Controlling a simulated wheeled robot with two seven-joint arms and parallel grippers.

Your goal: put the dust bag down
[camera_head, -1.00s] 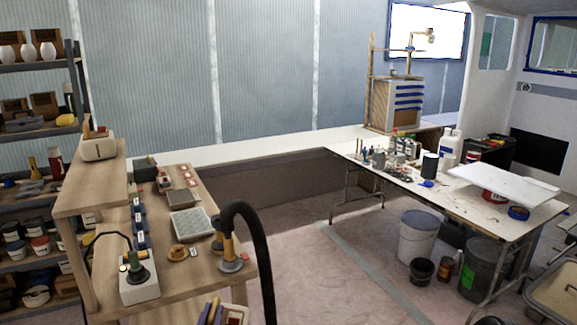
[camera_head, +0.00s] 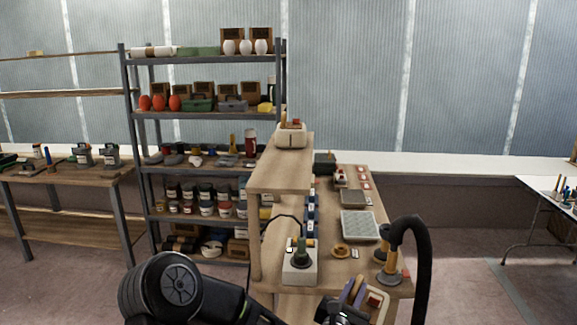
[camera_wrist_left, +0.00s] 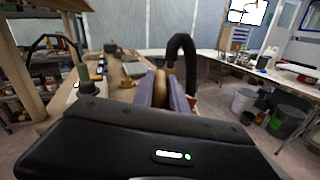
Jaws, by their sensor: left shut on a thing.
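My left gripper (camera_head: 351,291) is low at the bottom centre of the head view, with purple-grey fingers. It is shut on a tan thing, which I take to be the dust bag (camera_head: 375,304); a pale part with a reddish patch shows just right of the fingers. In the left wrist view a tan strip of the bag (camera_wrist_left: 160,86) shows between the fingers (camera_wrist_left: 163,94), and the rest is hidden. The bag is in front of the near end of the wooden workbench (camera_head: 338,266). My right gripper is out of view.
On the bench stand a pale box with a green-black tool (camera_head: 300,262), a grey sanding pad (camera_head: 360,225), a tan ring (camera_head: 341,251) and a sander with a black hose (camera_head: 391,265). Shelves (camera_head: 205,115) stand behind left. A white table (camera_head: 545,190) is at far right.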

